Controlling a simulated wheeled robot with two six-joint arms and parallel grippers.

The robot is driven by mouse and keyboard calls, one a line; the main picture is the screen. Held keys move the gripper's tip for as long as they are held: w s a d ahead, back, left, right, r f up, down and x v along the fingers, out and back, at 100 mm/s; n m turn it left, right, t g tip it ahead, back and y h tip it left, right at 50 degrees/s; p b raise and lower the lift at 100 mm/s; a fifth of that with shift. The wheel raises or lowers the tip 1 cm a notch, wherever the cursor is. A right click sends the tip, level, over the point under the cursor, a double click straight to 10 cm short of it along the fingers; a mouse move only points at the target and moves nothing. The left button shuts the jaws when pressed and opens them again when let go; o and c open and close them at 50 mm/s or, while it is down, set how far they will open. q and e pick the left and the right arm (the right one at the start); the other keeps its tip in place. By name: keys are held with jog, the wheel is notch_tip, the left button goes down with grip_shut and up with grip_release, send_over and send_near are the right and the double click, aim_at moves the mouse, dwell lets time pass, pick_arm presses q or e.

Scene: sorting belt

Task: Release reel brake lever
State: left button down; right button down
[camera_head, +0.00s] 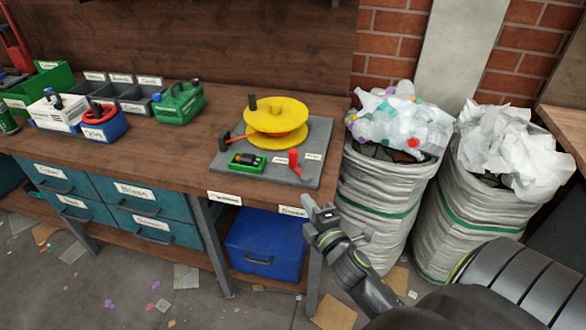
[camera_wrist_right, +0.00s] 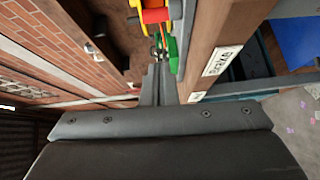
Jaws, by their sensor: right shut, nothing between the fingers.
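The yellow reel (camera_head: 275,115) stands on a grey base plate (camera_head: 228,166) on the workbench. An upright red lever (camera_head: 294,160) stands at the plate's front right, and a thin orange-red rod (camera_head: 236,137) reaches out left of the reel. My right gripper (camera_head: 310,203) is shut and empty, in front of the bench edge and apart from the red lever. In the right wrist view its fingers (camera_wrist_right: 158,82) point toward red, yellow and green parts near the top edge. My left gripper is not in view.
The workbench (camera_head: 160,150) has a "Brake" label (camera_wrist_right: 222,60) on its front edge. Green, white and blue bins stand at the left. Two sacks (camera_head: 380,190) of plastic and paper stand right of the bench. A blue crate (camera_head: 265,245) sits below.

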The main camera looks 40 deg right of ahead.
jog(key=shift+w+a+r+n, duration=0.2)
jog(key=shift+a+r+n, duration=0.1)
jog(key=shift+n, duration=0.1)
jog(key=shift+w, duration=0.1)
jog(key=x, duration=0.9)
jog(key=shift+w+r, duration=0.15)
jog(key=shift+w, duration=0.05)
jog(key=w+d, duration=0.2)
jog(key=shift+w+d, duration=0.1)
jog(key=shift+d, duration=0.25)
jog(key=shift+w+d, duration=0.25)
jog(key=shift+d, duration=0.15)
jog(key=shift+a, duration=0.1)
